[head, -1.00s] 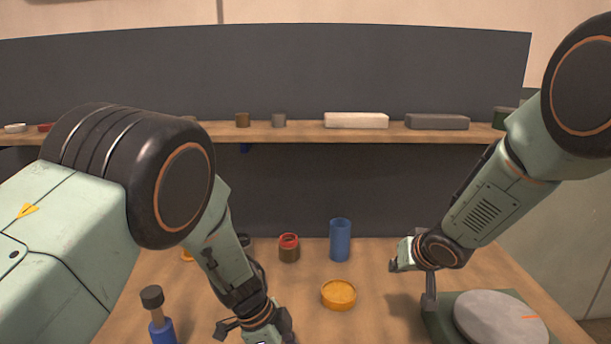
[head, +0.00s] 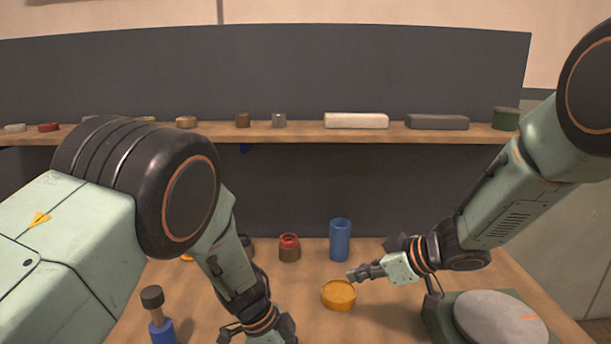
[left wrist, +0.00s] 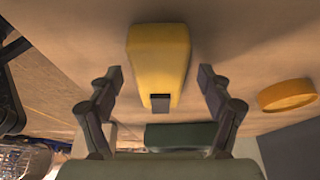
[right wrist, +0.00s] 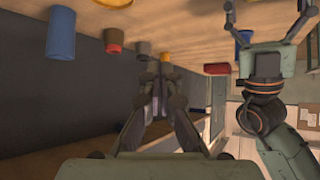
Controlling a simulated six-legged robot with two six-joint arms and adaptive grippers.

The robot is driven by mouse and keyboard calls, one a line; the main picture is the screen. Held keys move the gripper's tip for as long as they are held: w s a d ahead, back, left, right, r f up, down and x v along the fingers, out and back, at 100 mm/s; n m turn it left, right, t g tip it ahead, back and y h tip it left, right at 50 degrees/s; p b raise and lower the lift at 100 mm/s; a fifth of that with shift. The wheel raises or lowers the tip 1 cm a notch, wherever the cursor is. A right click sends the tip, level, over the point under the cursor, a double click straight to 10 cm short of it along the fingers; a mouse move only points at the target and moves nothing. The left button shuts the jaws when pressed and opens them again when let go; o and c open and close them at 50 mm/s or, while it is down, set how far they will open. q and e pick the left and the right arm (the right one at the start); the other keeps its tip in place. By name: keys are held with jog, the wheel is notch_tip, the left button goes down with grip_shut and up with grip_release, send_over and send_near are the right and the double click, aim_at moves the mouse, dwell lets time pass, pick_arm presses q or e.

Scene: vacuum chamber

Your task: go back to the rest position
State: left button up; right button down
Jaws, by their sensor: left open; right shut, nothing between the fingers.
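My right gripper (head: 354,274) is shut and empty. In the head view it points left, just above and beside the orange dish (head: 338,295); I cannot tell whether it touches it. Its closed fingers also show in the right wrist view (right wrist: 158,62). My left gripper (head: 258,328) is low in the head view, over the near part of the table, its tips partly cut off. In the left wrist view its fingers (left wrist: 160,72) are open, with a yellow block (left wrist: 158,55) ahead between them, not gripped. The right wrist view also shows the left gripper (right wrist: 267,22), open.
A blue cylinder (head: 340,240) and a red-topped jar (head: 289,247) stand behind the dish. A blue-based, dark-topped tool (head: 157,315) stands at front left. A round grey plate on a green base (head: 500,318) is at right. A shelf (head: 300,133) with several items runs along the back.

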pick_arm(q)
jog(key=shift+d+f, duration=0.2)
jog(key=shift+f, duration=0.25)
jog(key=v, duration=0.6)
jog(key=shift+a+r, duration=0.1)
jog(key=shift+r, duration=0.15)
pick_arm(e)
jog(key=s+a+n+g+y, duration=0.2)
jog(key=s+n+g, duration=0.3)
jog(key=s, duration=0.5)
jog(key=shift+a+f+n+g, duration=0.15)
jog(key=shift+a+n+g, duration=0.25)
jog(key=shift+n, duration=0.6)
jog(key=shift+s, duration=0.15)
